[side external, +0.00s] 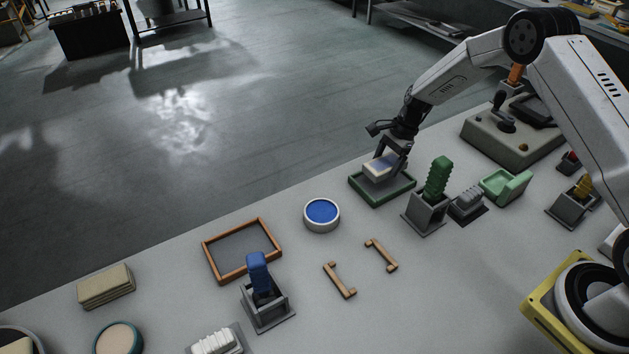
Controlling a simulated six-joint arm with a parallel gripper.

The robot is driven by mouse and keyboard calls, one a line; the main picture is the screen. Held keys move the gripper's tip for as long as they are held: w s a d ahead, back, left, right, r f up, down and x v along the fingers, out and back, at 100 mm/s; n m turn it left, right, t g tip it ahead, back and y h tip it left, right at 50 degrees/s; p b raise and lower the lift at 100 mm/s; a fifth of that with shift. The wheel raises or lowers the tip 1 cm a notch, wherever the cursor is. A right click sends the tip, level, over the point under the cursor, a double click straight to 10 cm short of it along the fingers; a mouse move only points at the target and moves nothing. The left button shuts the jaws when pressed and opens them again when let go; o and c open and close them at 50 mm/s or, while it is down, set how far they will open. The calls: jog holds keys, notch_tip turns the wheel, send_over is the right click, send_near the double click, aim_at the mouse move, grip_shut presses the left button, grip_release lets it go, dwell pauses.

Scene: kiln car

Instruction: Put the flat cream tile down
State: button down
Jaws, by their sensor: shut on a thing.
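My gripper (388,158) is at the far edge of the table, pointing down over a green-rimmed tray (382,197). It is shut on the flat cream tile (376,169), a pale block with a bluish patch on its top. The tile is at or just above the tray; I cannot tell whether it touches the tray floor. The near finger covers part of the tile's right end.
A green ridged piece (438,178) stands in a grey holder right of the tray. A round dish with blue inside (321,213) is to the left. A wooden frame (243,251), two wooden brackets (340,280) and stacked tan tiles (106,286) lie farther left.

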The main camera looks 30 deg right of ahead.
aim_at(385, 171)
jog(key=shift+f, duration=1.8)
jog(key=shift+f, duration=0.2)
grip_release()
jog(key=v, duration=1.2)
jog(key=shift+r, duration=0.15)
